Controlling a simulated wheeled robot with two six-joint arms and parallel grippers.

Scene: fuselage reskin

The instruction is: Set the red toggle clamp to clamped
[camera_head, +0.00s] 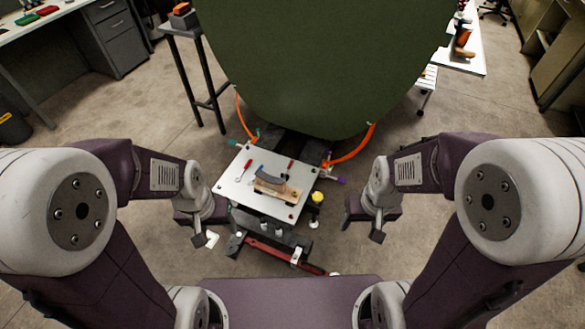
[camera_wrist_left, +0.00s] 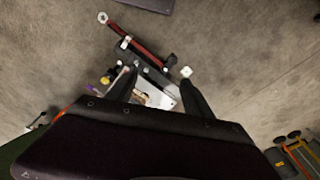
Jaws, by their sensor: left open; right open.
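A long red bar (camera_head: 272,253) lies low in front of the white plate (camera_head: 229,186); it also shows at the top of the left wrist view (camera_wrist_left: 143,41). Small red-handled pieces (camera_head: 247,164) are on the plate. I cannot tell which red part is the toggle clamp, or its lever position. My left gripper (camera_head: 199,236) is open and empty, left of the plate; its fingers also show in the left wrist view (camera_wrist_left: 158,88), apart from the red bar. My right gripper (camera_head: 376,236) is open and empty, right of the plate.
A curved dark piece on a wooden block (camera_head: 289,191) sits on the plate. A large green fuselage panel (camera_head: 320,70) stands behind it. Orange hoses (camera_head: 352,151) run beside the panel. A yellow-topped item (camera_head: 317,197) is at the plate's right.

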